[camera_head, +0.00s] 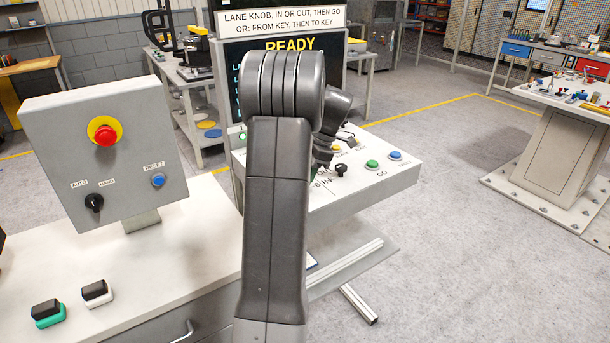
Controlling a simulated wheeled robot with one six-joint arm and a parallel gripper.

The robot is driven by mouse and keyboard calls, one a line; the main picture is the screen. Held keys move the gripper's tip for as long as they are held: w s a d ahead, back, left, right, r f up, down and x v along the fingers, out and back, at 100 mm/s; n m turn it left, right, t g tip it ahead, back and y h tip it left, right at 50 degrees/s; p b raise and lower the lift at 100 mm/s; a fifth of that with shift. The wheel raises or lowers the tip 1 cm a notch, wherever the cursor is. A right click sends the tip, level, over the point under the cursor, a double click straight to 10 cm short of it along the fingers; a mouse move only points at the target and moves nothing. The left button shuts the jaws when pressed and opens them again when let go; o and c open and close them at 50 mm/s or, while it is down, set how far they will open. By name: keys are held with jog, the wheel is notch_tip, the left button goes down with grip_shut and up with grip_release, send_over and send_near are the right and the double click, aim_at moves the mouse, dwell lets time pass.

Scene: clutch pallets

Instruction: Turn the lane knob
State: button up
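A white console (390,183) with a sloped top stands behind my arm. A small black knob (341,171) is on its top, left of a green button (372,164) marked GO and a blue button (396,156). The labels near the knob are too small to read surely, so I cannot confirm it is the lane knob. My gripper (322,160) is at the end of my arm, above the console and just left of this knob. My arm hides most of the gripper and the console's left part. I cannot see its fingers clearly or any contact.
A screen (230,60) behind the console reads READY, under a lane knob instruction sign (282,19). At left, a grey box (60,150) carries a red emergency button (105,136) and an AUTO/HAND knob (94,202). Open floor (450,250) lies to the right.

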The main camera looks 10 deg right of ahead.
dwell(0.5)
jog(key=o, duration=1)
jog(key=shift+c, duration=0.2)
jog(key=v, duration=1.3)
jog(key=shift+r, duration=0.4)
jog(key=shift+w+f, duration=0.1)
jog(key=x, duration=1.3)
jog(key=shift+f, duration=0.3)
jog(key=shift+r, duration=0.1)
